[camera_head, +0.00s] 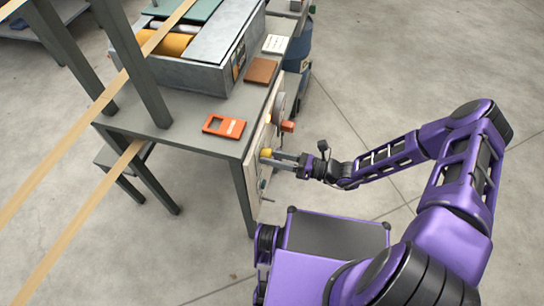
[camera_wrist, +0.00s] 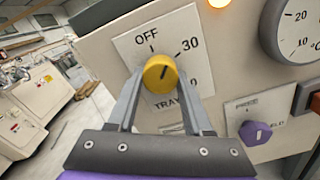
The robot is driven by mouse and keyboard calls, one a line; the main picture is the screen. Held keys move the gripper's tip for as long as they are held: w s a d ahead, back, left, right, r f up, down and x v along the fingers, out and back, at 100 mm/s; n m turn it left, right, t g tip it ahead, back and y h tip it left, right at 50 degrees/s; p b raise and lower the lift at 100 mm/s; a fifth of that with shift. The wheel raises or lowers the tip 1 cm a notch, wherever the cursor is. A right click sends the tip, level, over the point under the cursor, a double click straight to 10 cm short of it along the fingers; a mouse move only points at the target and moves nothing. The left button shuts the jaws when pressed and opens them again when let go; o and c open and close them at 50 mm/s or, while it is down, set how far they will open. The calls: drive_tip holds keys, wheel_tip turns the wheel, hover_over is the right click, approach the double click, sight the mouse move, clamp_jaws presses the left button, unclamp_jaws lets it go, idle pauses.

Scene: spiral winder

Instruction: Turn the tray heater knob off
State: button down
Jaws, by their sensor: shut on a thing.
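The yellow tray heater knob (camera_wrist: 160,74) sits on a white plate (camera_wrist: 128,50) marked OFF, 30 and TRAY, with other lettering partly hidden by my fingers. The knob's dark mark slants up and right, to the right of the OFF tick and roughly toward 30. My gripper (camera_wrist: 160,80) has one finger on each side of the knob and is shut on it. In the head view the yellow knob (camera_head: 265,153) shows on the panel at the table's side, with my gripper (camera_head: 272,158) reaching it from the right.
A purple knob (camera_wrist: 256,133) is at lower right of the panel, below a round dial (camera_wrist: 300,28). A lit lamp (camera_wrist: 219,2) is above. Floor right of the table is open.

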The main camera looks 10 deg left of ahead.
drive_tip(key=shift+w+n, duration=0.15)
drive_tip(key=shift+n, duration=4.05)
drive_tip(key=shift+c, duration=1.5)
unclamp_jaws()
drive_tip(key=s+d, duration=0.1)
drive_tip(key=d, duration=1.6)
drive_tip(key=shift+s+d, duration=0.2)
drive_tip(key=shift+d, duration=0.05)
